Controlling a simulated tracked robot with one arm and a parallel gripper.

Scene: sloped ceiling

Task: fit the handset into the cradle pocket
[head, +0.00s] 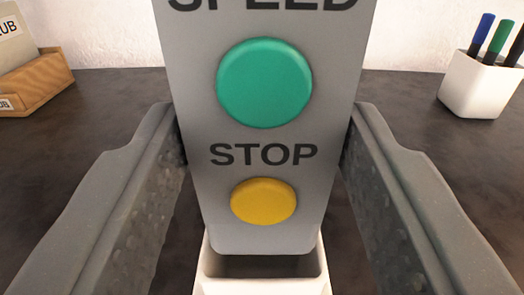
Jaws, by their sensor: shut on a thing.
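The handset (262,152) is a grey tapered panel with a green round button, a yellow oval button and the words SPEED and STOP. My gripper (265,135) is shut on it, one finger against each side edge. The handset is upright, its top cut off by the picture edge. The cradle (262,287) is white with a dark open pocket and shows at the bottom centre. The handset's lower end overlaps the back of the pocket opening in the view. I cannot tell whether its tip is above, behind or inside the pocket.
A white cup (478,86) with several pens stands at the right on the dark tabletop (410,100). A wooden box (35,83) with a labelled card stands at the left. A white wall (110,35) is behind. The tabletop between these and my fingers is clear.

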